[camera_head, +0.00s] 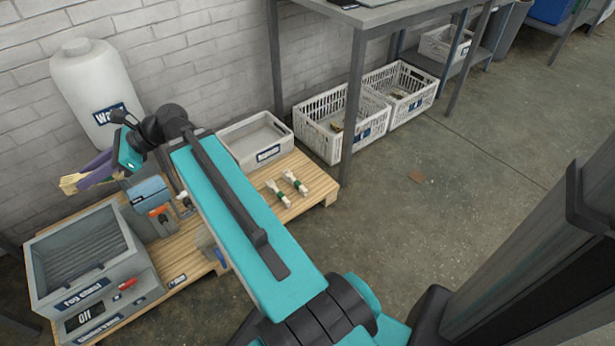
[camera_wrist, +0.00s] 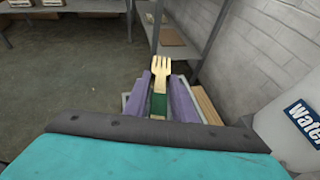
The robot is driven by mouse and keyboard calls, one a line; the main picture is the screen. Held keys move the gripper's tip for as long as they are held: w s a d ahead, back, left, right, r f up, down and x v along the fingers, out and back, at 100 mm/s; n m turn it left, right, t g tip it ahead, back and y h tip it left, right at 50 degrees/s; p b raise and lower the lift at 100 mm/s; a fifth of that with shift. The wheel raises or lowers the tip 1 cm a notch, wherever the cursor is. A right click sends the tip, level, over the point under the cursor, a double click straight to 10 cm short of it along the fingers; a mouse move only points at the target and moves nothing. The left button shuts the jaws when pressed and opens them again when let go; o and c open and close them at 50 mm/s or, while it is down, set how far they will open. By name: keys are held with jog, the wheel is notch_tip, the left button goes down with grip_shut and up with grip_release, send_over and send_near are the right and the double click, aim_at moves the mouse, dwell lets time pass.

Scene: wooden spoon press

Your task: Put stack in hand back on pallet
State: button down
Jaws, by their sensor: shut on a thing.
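My gripper (camera_head: 92,176) has purple fingers and is shut on a stack of wooden forks (camera_head: 70,184), held in the air at the left of the head view. In the wrist view the stack (camera_wrist: 161,70) stands between the purple fingers (camera_wrist: 160,97), tines pointing away, with a green band around its handles. The wooden pallet (camera_head: 305,165) lies on the floor below, partly hidden by my arm. Two similar green-banded bundles, one at the left (camera_head: 278,193) and one at the right (camera_head: 296,183), lie side by side on its right part.
A grey chest (camera_head: 85,255) stands at the pallet's left end, with a blue-topped device (camera_head: 148,192) beside it. A grey tray (camera_head: 255,140) sits at the back. A white water tank (camera_head: 95,90) stands by the wall. White crates (camera_head: 325,125) are under the table (camera_head: 385,12).

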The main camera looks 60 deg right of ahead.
jog(key=w+d+f+m+t+h+b, duration=0.1)
jog(key=d+f+m+t+h, duration=0.15)
jog(key=d+f, duration=0.7)
jog(key=d+f+m+t+h+b, duration=0.1)
jog(key=d+f+m+h, duration=0.15)
jog(key=d, duration=1.35)
jog(key=w+d+f+m+t+h+b, duration=0.1)
jog(key=d+f+m+h+b, duration=0.15)
jog(key=d+f, duration=0.7)
jog(key=s+d+f+m+h, duration=0.2)
jog(key=s+d+f, duration=0.4)
jog(key=d, duration=0.5)
jog(key=s+d+f+m+h+b, duration=0.1)
jog(key=s+d+f+m+h, duration=0.1)
jog(key=s+d+f, duration=0.4)
jog(key=s+d+f+m+h+b, duration=0.1)
jog(key=s+d+f+m+h, duration=0.2)
jog(key=d, duration=1.3)
jog(key=s+f+h, duration=0.1)
jog(key=s+f, duration=0.2)
jog(key=s, duration=0.2)
jog(key=shift+s+d+f, duration=0.25)
jog(key=shift+s+d, duration=0.15)
jog(key=shift+f, duration=0.1)
jog(key=shift+f+b, duration=1.35)
jog(key=shift+f, duration=1.05)
